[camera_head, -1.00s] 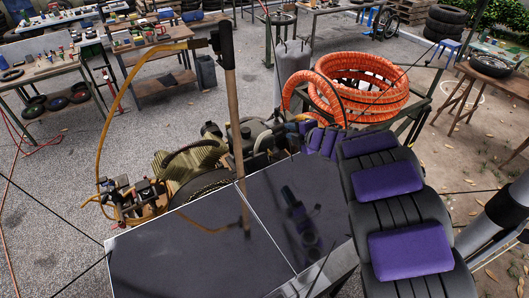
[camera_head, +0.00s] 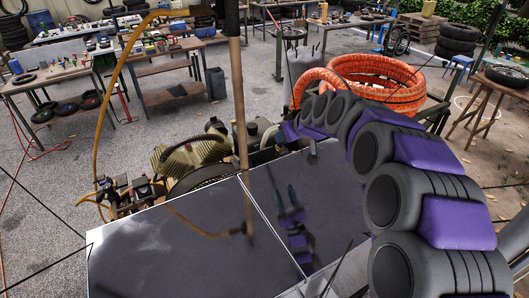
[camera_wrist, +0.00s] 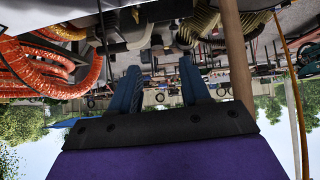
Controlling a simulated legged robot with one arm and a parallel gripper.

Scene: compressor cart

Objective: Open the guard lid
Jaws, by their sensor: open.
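A dark glossy panel (camera_head: 170,245) with a pale edge fills the lower middle of the head view. It looks like the guard lid, but I cannot be sure. It lies over part of the compressor machinery, with a seam dividing it, and reflects my arm and a wooden post. My arm curls in from the right above its far side. My gripper (camera_wrist: 160,68) shows in the wrist view with two blue fingers apart and nothing between them. In the head view its fingers are hidden except as a reflection. I see no contact with the panel.
A wooden post (camera_head: 240,110) with a yellow hose (camera_head: 98,120) rises beside the panel. A ribbed compressor cylinder (camera_head: 185,156) sits behind it. Orange coiled hose (camera_head: 375,82) lies beyond my arm. Workbenches (camera_head: 50,85) stand behind at left; open gravel (camera_head: 45,185) lies left.

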